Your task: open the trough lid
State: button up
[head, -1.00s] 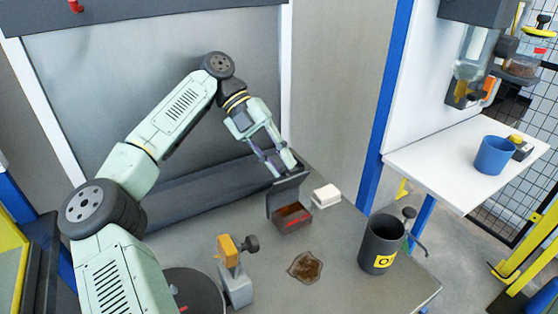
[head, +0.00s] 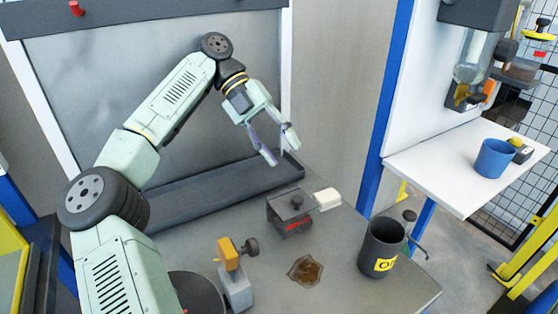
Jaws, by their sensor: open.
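The trough is a small dark grey box (head: 291,224) with a red mark on its front, on the grey table. Its lid (head: 288,203), with a round dark knob (head: 297,202) on top, lies down over the box and hides the inside. My gripper (head: 283,153) is open and empty, fingers pointing down, above and behind the box. It is clear of the lid and knob.
A white block (head: 327,198) sits right of the box. A brown spill (head: 305,270) lies in front. A dark bin (head: 380,247) stands at the right, an orange-topped clamp (head: 233,270) at the left. A long dark tray (head: 215,192) runs behind.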

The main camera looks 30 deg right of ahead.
jog(key=shift+r, duration=2.75)
jog(key=shift+s+f, duration=0.1)
